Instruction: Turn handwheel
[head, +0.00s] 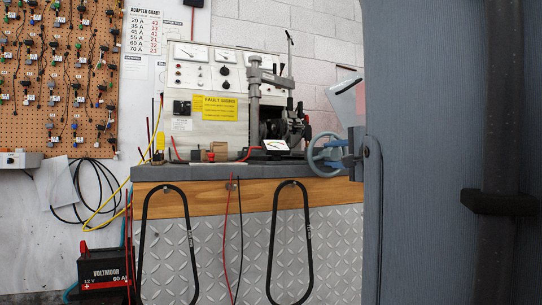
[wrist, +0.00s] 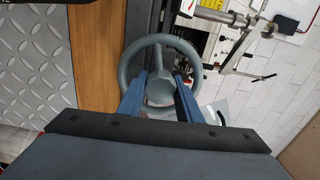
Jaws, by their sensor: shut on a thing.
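The handwheel (head: 313,155) is a grey-blue wheel at the right end of the bench in the head view. In the wrist view the handwheel (wrist: 160,92) faces me, with a round rim and a thick hub. My gripper (wrist: 159,80) has its two blue fingers on either side of the hub, inside the rim, and is shut on the handwheel. In the head view my arm's grey link covers the right side, and the gripper is small beside the wheel. The fingers hide part of the lower rim.
The bench (head: 230,172) carries a test panel (head: 210,130) with dials and a yellow sign, and a clamp column (head: 254,105) left of the wheel. Black loops (head: 147,230) hang on the bench front.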

